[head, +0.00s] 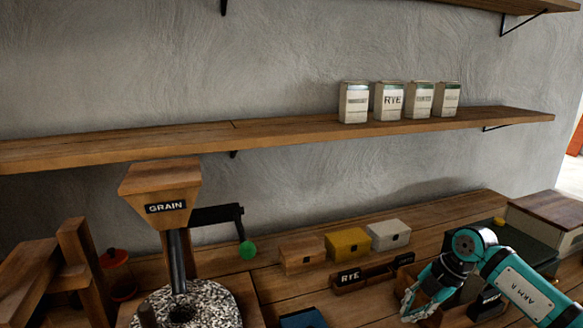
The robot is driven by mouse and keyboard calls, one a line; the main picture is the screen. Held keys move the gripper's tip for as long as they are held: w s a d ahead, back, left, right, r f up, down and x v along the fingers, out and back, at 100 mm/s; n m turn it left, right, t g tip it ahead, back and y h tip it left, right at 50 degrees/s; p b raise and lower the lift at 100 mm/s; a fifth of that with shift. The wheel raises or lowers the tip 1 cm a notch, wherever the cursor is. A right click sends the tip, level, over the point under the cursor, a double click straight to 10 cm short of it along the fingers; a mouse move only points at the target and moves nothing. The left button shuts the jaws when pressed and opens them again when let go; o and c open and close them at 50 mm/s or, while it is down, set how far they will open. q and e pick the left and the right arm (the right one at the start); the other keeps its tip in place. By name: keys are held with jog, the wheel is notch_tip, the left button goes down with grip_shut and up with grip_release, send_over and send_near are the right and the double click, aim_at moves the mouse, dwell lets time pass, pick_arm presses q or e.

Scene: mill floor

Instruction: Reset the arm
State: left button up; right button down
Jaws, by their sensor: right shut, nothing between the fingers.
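My right arm, teal and black, comes in from the lower right. Its right gripper (408,305) points down over the right part of the wooden bench (270,287), at a small wooden box (433,318). The fingers are shut with nothing held. The arm hides part of this box and of the bench behind it. My left gripper is not in view.
A grain mill with a wooden hopper (160,190), a green-knobbed crank (247,249) and a speckled stone (205,305) stands at left. Small boxes, including a yellow one (348,244), line the bench behind a RYE rack (375,273). Tins (388,101) stand on the wall shelf (280,128).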

jog(key=s+a+n+t+y, duration=0.15)
jog(key=a+y, duration=0.45)
jog(key=a, duration=1)
jog(key=s+a+r+m+t+y, duration=0.2)
jog(key=a+r+m+t+y, duration=0.2)
jog(key=a+r+t+y, duration=0.45)
jog(key=d+f+m+t+h, duration=0.1)
jog(key=d+m+t+h, duration=0.7)
jog(key=d+m+h, duration=0.45)
jog(key=s+d+f+m+g+h, duration=0.45)
jog(key=f+m+h, duration=0.2)
jog(key=f, duration=0.25)
jog(key=s+d+f+m+g, duration=0.1)
jog(key=s+f+g, duration=0.55)
jog(key=s, duration=0.55)
jog(key=s+f+g, duration=0.5)
jog(key=s+f, duration=0.2)
jog(key=s, duration=0.6)
notch_tip(320, 180, down, 26)
jog(key=s+g, duration=0.2)
jog(key=s+d+f, duration=0.3)
jog(key=s+f, duration=1.3)
jog(key=shift+s+f+g, duration=0.2)
jog(key=shift+f+g, duration=0.05)
jog(key=shift+g, duration=0.15)
